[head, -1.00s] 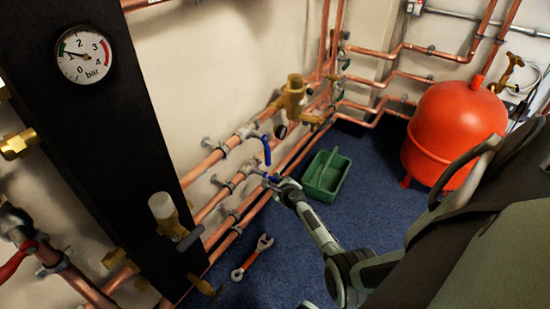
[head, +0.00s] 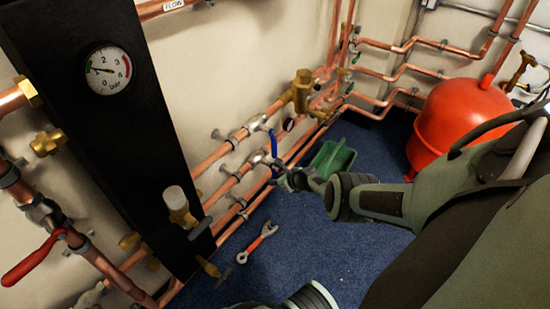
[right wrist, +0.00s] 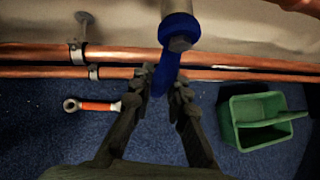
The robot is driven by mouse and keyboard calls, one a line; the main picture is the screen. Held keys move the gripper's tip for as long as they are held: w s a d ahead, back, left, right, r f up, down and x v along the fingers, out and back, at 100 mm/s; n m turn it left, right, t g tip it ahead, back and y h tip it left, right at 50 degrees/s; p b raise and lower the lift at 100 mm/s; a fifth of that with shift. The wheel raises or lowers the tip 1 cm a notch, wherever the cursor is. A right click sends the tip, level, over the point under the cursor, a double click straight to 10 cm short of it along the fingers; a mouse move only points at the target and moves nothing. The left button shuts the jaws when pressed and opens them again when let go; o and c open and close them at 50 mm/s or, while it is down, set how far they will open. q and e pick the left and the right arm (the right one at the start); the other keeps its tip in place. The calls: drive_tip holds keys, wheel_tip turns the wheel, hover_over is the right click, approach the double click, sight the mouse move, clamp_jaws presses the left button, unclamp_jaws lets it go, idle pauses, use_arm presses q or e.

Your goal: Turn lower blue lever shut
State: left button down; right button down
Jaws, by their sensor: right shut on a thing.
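The lower blue lever (right wrist: 161,78) hangs from its valve stem in the right wrist view and lies across the line of the copper pipes behind it. My right gripper (right wrist: 163,88) is shut on this lever, one finger on each side. In the head view, my right gripper (head: 284,181) is at the lower valve, and it and the wrist hide most of the lower lever. The upper blue lever (head: 273,142) shows just above, on the upper pipe, free of the gripper. My left gripper is not in view.
A green tray (head: 333,160) stands on the blue floor near my right wrist. A red-handled wrench (head: 258,242) lies on the floor. A red tank (head: 460,125) stands at the right. A black panel with a gauge (head: 108,70) is at the left.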

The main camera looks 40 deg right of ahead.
drive_tip(key=shift+s+a+f+y, duration=0.1)
drive_tip(key=shift+s+a+y, duration=0.05)
drive_tip(key=shift+a+y, duration=0.15)
drive_tip(key=shift+s+a+f, duration=0.1)
drive_tip(key=shift+a, duration=0.15)
drive_tip(key=c, duration=1.5)
unclamp_jaws()
drive_tip(key=shift+o, duration=0.2)
drive_tip(key=shift+d, duration=0.15)
drive_tip(key=s+d+r, duration=0.1)
drive_tip(key=s, duration=1.1)
drive_tip(key=shift+s+d, duration=0.3)
